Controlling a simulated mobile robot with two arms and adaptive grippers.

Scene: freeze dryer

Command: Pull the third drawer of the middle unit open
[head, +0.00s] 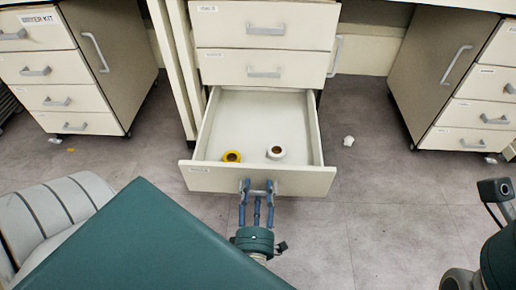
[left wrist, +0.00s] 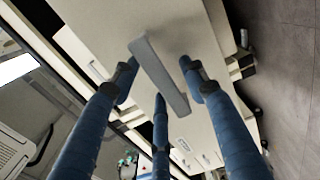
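The middle unit (head: 263,25) stands at the top centre of the head view. Its third drawer (head: 305,182) is pulled far out, with its inside showing. My left gripper (head: 258,186) is at this drawer's front, with its blue fingers around the grey handle. In the left wrist view, the handle (left wrist: 158,75) lies between the spread fingertips (left wrist: 158,72), and a gap shows beside the right-hand finger. Whether any finger touches the handle is unclear. My right gripper is out of view; only part of my right arm shows at the right edge.
Drawer units stand at left (head: 55,70) and right (head: 455,85). A small white crumpled thing (head: 348,141) lies on the floor.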

